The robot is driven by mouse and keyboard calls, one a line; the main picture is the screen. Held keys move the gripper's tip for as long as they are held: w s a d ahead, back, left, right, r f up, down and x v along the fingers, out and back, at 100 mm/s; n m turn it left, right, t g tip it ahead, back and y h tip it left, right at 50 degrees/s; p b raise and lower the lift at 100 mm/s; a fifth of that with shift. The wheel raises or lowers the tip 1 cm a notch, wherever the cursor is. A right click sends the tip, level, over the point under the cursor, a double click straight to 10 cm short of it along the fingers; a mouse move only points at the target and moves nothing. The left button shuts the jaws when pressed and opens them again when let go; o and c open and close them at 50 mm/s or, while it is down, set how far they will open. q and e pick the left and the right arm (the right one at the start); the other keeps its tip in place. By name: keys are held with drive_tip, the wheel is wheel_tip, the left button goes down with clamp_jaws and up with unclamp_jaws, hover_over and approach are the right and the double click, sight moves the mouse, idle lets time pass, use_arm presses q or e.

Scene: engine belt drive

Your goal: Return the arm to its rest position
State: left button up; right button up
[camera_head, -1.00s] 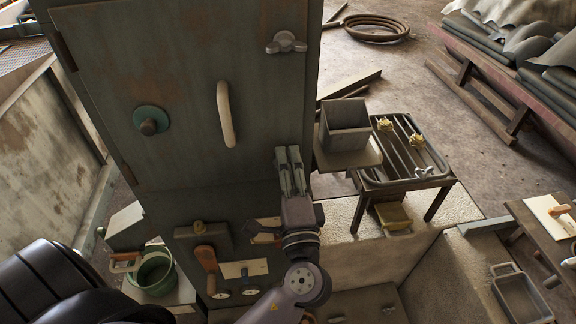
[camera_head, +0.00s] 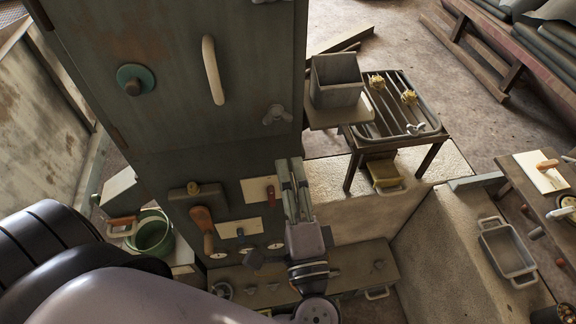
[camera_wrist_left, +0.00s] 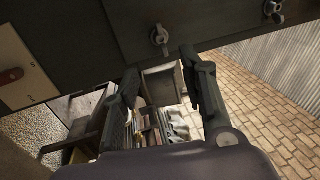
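My left gripper (camera_head: 291,172) is in front of the lower cabinet, pointing up in the head view. In the left wrist view its two fingers (camera_wrist_left: 163,80) stand apart with a clear gap and nothing between them. The lower wing nut (camera_head: 277,114) on the cabinet door (camera_head: 160,70) is just above the fingertips in the head view, with a visible gap. It also shows in the left wrist view (camera_wrist_left: 159,38). My right gripper is in neither view.
A metal bin (camera_head: 336,82) sits on a ledge right of the gripper, beside a slatted rack (camera_head: 395,110). An orange-handled tool (camera_head: 203,228) and a red-knobbed plate (camera_head: 262,191) are on the panel left of it. A green bucket (camera_head: 152,235) stands farther left.

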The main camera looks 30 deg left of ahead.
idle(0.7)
use_arm(q)
drive_tip(key=w+d+f+m+g+h+b, duration=0.1)
drive_tip(key=w+d+f+m+h, duration=0.15)
drive_tip(key=f, duration=0.85)
drive_tip(key=w+d+f+m+g+h, duration=0.15)
drive_tip(key=f+h, duration=0.25)
drive_tip(key=f, duration=0.7)
drive_tip(key=s+a+f+g+h, duration=0.1)
drive_tip(key=s+f+g, duration=0.1)
drive_tip(key=f, duration=0.7)
drive_tip(key=s+f+g+h, duration=0.1)
drive_tip(key=s+f+g, duration=0.15)
drive_tip(key=f, duration=0.75)
drive_tip(key=s+a+f+n+g+h+b, duration=0.1)
drive_tip(key=s+a+f+n+g, duration=0.3)
drive_tip(key=s+f, duration=0.8)
drive_tip(key=s+a+f+n+g+h+b, duration=0.1)
drive_tip(key=s+a+f+n+g+h, duration=0.1)
drive_tip(key=s+a+f+n, duration=0.5)
drive_tip(key=s+f+g, duration=0.1)
drive_tip(key=s+f, duration=0.5)
drive_tip(key=s, duration=0.1)
drive_tip(key=shift+s+f+n+g+b, duration=0.15)
drive_tip(key=shift+f+n+g+b, duration=0.15)
drive_tip(key=shift+g+b, duration=0.1)
drive_tip(key=shift+h, duration=0.25)
